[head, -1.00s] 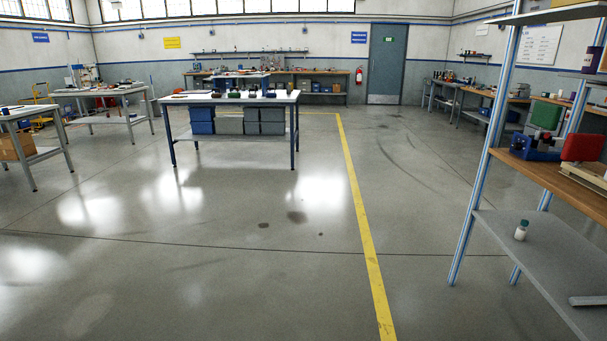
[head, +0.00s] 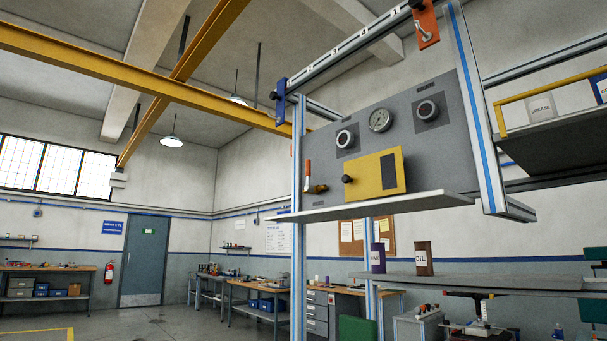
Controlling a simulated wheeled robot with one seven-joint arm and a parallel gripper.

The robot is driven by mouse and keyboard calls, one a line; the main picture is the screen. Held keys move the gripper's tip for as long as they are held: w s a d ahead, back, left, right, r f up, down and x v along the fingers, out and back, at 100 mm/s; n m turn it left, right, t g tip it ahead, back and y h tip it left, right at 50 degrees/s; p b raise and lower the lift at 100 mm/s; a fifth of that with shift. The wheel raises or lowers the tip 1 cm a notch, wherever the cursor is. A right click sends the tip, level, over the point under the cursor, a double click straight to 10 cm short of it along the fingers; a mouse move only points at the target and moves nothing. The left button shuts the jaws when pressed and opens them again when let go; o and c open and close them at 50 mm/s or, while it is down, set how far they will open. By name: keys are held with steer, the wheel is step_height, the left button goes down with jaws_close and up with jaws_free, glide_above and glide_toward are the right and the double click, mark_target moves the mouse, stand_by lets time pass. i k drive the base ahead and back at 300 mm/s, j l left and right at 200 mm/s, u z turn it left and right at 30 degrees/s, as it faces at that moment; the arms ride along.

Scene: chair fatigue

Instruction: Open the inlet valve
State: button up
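A grey panel (head: 420,135) hangs in the rack at the upper right. A valve with an upright orange lever (head: 308,172) and a brass-coloured body sits at the panel's lower left edge. A round gauge (head: 380,119) is in the panel's upper middle, with a round dial or knob on its left (head: 345,138) and another on its right (head: 427,110). A yellow box (head: 377,175) with a black knob (head: 347,179) is below them. An orange plate with a light lever-like part (head: 427,24) is at the rack's top. No readable label marks the inlet valve. My gripper is not in view.
A light shelf (head: 375,206) juts out below the panel. The rack's blue-striped posts (head: 474,105) flank it. A lower shelf (head: 480,281) holds a purple can (head: 378,258) and a brown oil can (head: 424,259). Workbenches and a door (head: 150,260) are at the back left.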

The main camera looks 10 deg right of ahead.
mark_target(308, 174)
steer(key=i+j, duration=0.3)
steer(key=i+j+z, duration=0.1)
steer(key=i+j, duration=0.2)
steer(key=i+j+z, duration=0.1)
steer(key=i+j, duration=0.2)
steer(key=j, duration=0.2)
steer(key=i+j, duration=0.25)
steer(key=j, duration=0.15)
steer(key=i+j+z, duration=0.1)
steer(key=i+j, duration=0.45)
steer(key=j, duration=0.3)
steer(key=l+z, duration=0.05)
